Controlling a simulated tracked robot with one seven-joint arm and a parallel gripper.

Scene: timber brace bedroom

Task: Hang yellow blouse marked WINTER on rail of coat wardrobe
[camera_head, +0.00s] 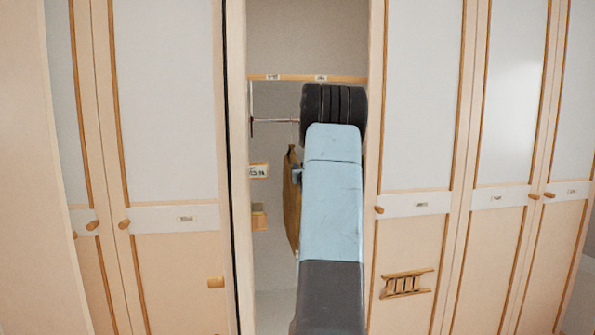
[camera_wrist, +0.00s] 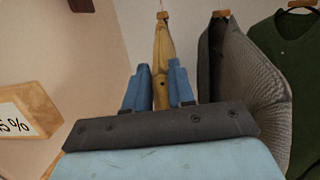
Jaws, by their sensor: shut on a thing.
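The yellow blouse (camera_wrist: 162,62) hangs edge-on between the two blue fingers of my gripper (camera_wrist: 160,88), which is shut on it. The hanger piece (camera_wrist: 162,15) shows above its collar; any WINTER mark is not visible. In the head view the blouse (camera_head: 291,205) is a narrow brownish strip left of my arm, inside the open coat wardrobe (camera_head: 305,40). The rail (camera_head: 275,120) runs across just above it. A thin hook line rises from the blouse toward the rail, but I cannot tell whether it rests on it. My arm hides most of the gripper there.
In the wrist view a grey garment (camera_wrist: 245,90) hangs close right of the blouse and a dark green garment (camera_wrist: 298,70) beyond it. A sign ending in "%" (camera_wrist: 22,118) stands at left. A shelf edge (camera_head: 300,78) lies above the rail. Shut doors (camera_head: 420,100) flank the opening.

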